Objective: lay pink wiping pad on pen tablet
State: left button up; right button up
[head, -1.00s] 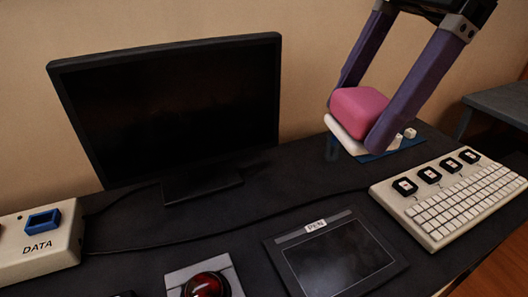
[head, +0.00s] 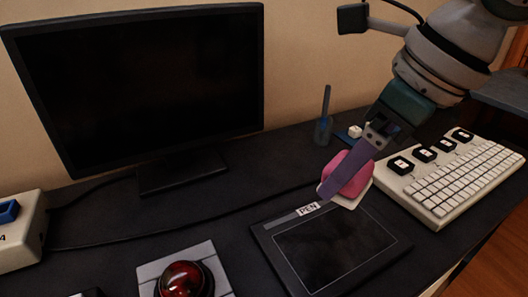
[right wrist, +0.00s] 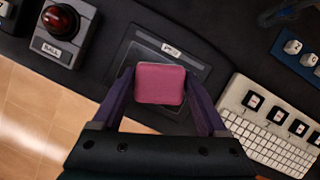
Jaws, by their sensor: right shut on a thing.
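The pink wiping pad (head: 350,171), with a white underside, is held between the purple fingers of my right gripper (head: 346,176). In the right wrist view the pad (right wrist: 160,84) sits between both fingertips, in front of the tablet. The black pen tablet (head: 277,258) lies flat on the desk and carries a PEN label. In the head view the pad is at the tablet's far right corner and seems to be above the surface; the exact gap cannot be told. The tablet also shows in the right wrist view (right wrist: 197,67), partly hidden by the pad. My left gripper is not in view.
A white keyboard (head: 455,185) with black knobs stands right of the tablet. A red ball device (head: 187,280) stands to its left. A black monitor (head: 140,95) is behind.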

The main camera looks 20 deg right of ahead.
aim_at(323, 230)
notch_tip(323, 230, down, 9)
jog(key=shift+f+b, duration=0.15)
jog(key=shift+b, duration=0.4)
jog(key=o, duration=1.2)
jog(key=shift+f, duration=0.1)
jog(key=shift+o, duration=0.2)
